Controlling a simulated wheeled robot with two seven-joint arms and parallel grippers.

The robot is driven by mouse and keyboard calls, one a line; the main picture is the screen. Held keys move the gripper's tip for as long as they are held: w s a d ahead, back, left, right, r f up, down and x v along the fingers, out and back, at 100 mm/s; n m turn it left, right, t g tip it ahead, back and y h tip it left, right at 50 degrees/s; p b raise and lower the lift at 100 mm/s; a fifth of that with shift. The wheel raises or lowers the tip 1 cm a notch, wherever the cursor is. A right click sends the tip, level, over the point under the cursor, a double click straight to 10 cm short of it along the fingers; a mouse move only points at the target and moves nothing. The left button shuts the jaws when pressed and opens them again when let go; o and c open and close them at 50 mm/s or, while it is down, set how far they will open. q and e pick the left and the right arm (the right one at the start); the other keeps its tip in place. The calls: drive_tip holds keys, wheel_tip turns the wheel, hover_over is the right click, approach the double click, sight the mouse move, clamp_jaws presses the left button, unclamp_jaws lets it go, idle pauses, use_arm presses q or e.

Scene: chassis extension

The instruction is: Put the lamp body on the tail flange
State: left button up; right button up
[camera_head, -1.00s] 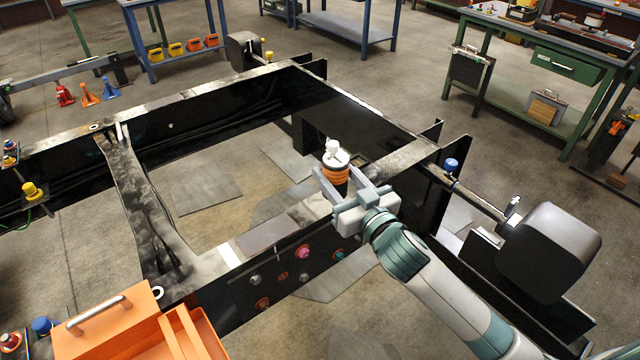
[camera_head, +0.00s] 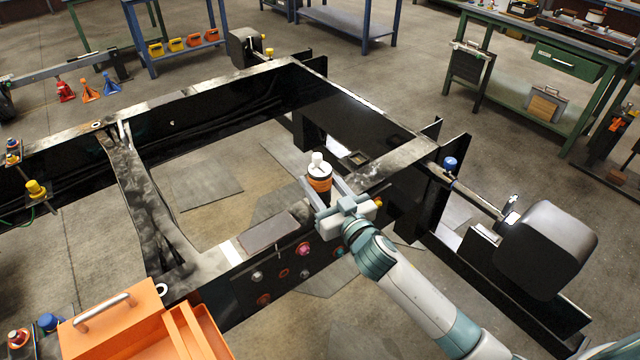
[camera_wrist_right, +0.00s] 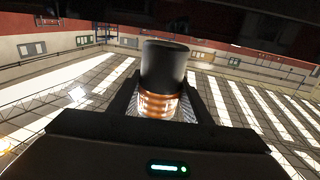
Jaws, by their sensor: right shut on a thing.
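The lamp body (camera_head: 319,183), a short cylinder with a white top, orange bands and dark parts, is upright between the fingers of my right gripper (camera_head: 325,193). In the right wrist view the lamp body (camera_wrist_right: 164,72) shows as a black cylinder with orange bands, gripped at its banded part. The gripper is shut on it, over the near chassis rail. I cannot tell for sure whether this is the tail flange. My left gripper is out of view.
The black chassis frame (camera_head: 210,268) spans the view, with coloured round fittings on its near side. A grey plate (camera_head: 268,232) lies on the near rail. An orange toolbox (camera_head: 115,325) stands at lower left. A dark box-like part (camera_head: 545,250) is at right.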

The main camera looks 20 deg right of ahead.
drive_tip(key=shift+f, duration=0.55)
drive_tip(key=shift+f, duration=0.15)
drive_tip(key=o, duration=1.1)
drive_tip(key=shift+o, duration=0.2)
drive_tip(key=shift+s, duration=0.15)
drive_tip(key=s+d+b, duration=0.2)
drive_tip(key=s+b, duration=0.1)
drive_tip(key=s, duration=0.8)
drive_tip(key=shift+s+d, duration=0.15)
drive_tip(key=shift+s, duration=0.15)
